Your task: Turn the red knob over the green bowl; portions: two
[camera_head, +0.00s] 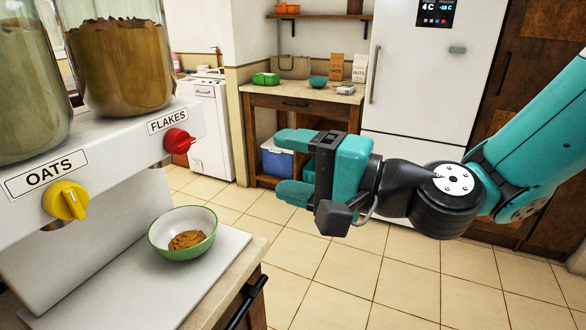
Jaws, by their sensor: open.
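The red knob (179,141) sits on the front of the white dispenser, under the FLAKES label (168,121). The green bowl (183,233), white inside, stands upright on the tray below the red knob. A small heap of brown flakes (187,240) lies in the bowl. My gripper (286,163) is to the right of the knob and bowl, apart from both. Its two teal fingers point left and are spread, with nothing between them.
A yellow knob (66,201) under the OATS label (46,173) is left of the red one. A clear jar (119,62) of brown flakes stands above. A black handle (246,303) juts from the counter front. Open tiled floor (330,275) lies to the right.

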